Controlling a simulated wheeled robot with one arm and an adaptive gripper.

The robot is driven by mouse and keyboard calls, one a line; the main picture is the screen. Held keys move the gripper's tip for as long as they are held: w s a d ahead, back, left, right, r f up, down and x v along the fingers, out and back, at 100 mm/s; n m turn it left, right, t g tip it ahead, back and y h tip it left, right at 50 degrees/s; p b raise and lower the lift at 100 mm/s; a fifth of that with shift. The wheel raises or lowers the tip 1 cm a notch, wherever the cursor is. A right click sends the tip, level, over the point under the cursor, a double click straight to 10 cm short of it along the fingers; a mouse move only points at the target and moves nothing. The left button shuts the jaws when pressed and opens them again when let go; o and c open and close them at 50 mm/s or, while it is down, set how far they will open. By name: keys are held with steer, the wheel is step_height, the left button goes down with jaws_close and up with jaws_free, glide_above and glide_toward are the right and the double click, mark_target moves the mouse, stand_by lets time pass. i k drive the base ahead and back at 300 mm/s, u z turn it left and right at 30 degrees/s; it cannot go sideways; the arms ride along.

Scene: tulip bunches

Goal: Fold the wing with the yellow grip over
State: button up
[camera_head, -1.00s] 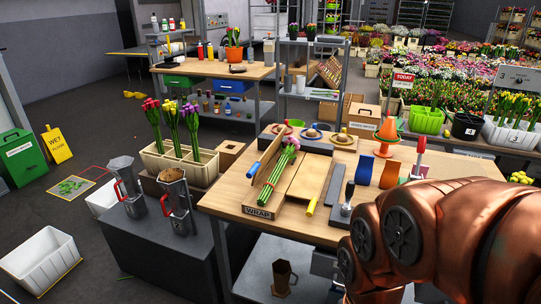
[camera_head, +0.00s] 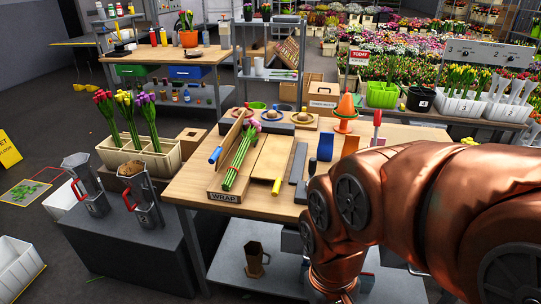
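The wooden wrap board (camera_head: 224,196), marked WRAP, lies on the wooden table. Its right wing (camera_head: 272,154) is a pale wooden panel lying flat, with the yellow grip (camera_head: 276,186) at its near end. Its left wing (camera_head: 233,130) stands raised on edge, with a blue grip (camera_head: 215,155) at its near end. A tulip bunch (camera_head: 239,160) with green stems and pink heads lies between the wings. My copper-coloured arm fills the lower right, right of the board. My gripper is not in view.
A dark metal bar (camera_head: 298,163), blue and orange uprights and an orange cone (camera_head: 346,107) stand right of the board. A cream planter of tulips (camera_head: 140,155) and metal pitchers (camera_head: 141,196) stand left.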

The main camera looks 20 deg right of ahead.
mark_target(272, 161)
steer(key=u, duration=0.5)
steer(key=i, duration=0.4)
steer(key=u, duration=0.35)
